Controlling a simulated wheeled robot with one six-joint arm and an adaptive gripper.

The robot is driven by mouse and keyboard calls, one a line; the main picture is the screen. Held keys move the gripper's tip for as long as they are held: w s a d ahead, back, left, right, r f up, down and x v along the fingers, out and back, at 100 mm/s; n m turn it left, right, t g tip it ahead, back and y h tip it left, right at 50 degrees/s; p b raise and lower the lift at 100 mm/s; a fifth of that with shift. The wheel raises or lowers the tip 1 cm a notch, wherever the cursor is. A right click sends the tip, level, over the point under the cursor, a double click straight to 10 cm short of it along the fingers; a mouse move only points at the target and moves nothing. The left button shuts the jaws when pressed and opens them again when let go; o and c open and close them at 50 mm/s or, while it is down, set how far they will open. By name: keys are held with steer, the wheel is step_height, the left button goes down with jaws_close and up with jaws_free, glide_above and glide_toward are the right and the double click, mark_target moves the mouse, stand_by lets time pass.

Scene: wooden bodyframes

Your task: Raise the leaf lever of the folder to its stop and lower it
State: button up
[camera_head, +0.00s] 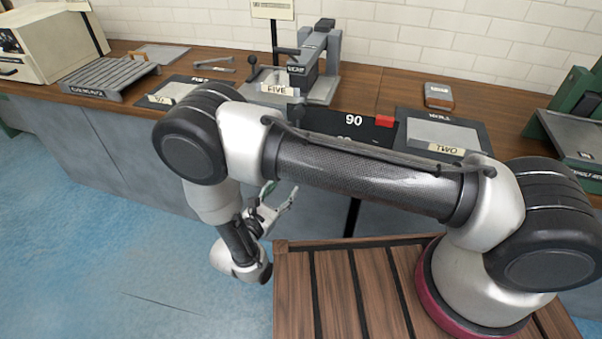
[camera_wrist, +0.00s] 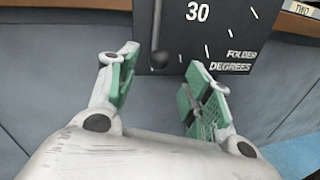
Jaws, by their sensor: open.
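The folder's black dial panel (camera_wrist: 220,35) fills the upper part of the wrist view, marked "30" and "FOLDER DEGREES". A dark lever with a round knob (camera_wrist: 158,61) hangs straight down over its left part. My gripper (camera_wrist: 160,78) is open, with one green-padded finger on each side below the knob; no contact shows. In the head view the panel (camera_head: 353,121) is on the bench front, marked "90", with a red block (camera_head: 385,121) at its right end. My gripper (camera_head: 281,203) is low, in front of the bench. My arm hides the panel's lower part.
The wooden bench (camera_head: 380,82) holds a slatted block (camera_head: 108,77), a grey machine (camera_head: 322,62) above a "FIVE" label, a tray (camera_head: 445,134) labelled "TWO" and a small box (camera_head: 438,96). Blue floor (camera_head: 90,240) is clear at left.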

steer(key=x, duration=0.7)
steer(key=shift+w+d+f, duration=0.15)
steer(key=shift+w, duration=0.15)
jaws_close()
